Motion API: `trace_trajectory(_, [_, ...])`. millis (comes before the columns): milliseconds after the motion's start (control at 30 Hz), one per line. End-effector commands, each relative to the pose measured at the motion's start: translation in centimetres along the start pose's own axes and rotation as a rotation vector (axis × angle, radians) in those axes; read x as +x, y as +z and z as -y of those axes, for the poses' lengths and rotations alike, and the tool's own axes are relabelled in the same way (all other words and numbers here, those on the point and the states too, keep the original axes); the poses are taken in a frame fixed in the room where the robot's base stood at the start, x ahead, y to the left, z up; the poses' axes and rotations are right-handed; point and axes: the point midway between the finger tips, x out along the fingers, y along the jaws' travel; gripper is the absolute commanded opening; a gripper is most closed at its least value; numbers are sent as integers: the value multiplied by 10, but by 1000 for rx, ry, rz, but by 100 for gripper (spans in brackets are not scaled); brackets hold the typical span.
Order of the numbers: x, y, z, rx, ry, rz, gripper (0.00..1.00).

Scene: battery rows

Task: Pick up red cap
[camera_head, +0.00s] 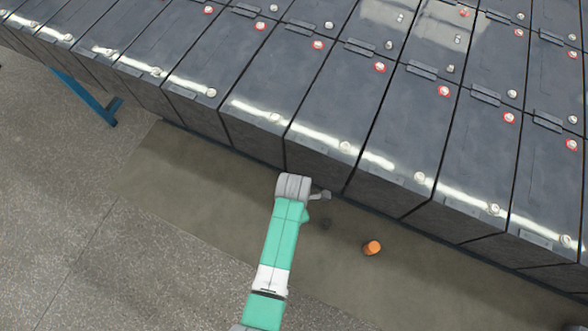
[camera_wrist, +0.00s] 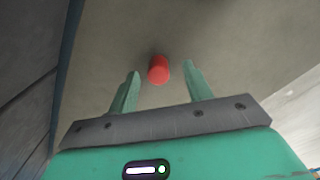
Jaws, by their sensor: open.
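The red cap (camera_head: 372,247) looks orange-red and lies on the brown floor strip, in front of the battery row and to the right of my arm. In the wrist view the cap (camera_wrist: 158,69) shows as a small red cylinder ahead of my gripper (camera_wrist: 160,70). It appears between the two green fingertips, slightly nearer the left one in the picture. The fingers are spread and hold nothing. The cap does not visibly touch either finger; how far below them it lies is hard to judge. My arm mostly hides the gripper in the head view.
Rows of large dark batteries (camera_head: 330,90) with red and white terminal caps stand just behind the cap. Their front faces form a wall; a dark wall also shows at the left in the wrist view. A blue beam (camera_head: 88,98) is at left. The floor around the cap is clear.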

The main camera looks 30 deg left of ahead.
Motion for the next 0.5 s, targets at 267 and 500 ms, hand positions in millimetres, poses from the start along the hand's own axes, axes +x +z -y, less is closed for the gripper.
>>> trace_trajectory(267, [8, 1, 0, 1, 2, 1, 50])
trace_trajectory(500, [8, 1, 0, 1, 2, 1, 9])
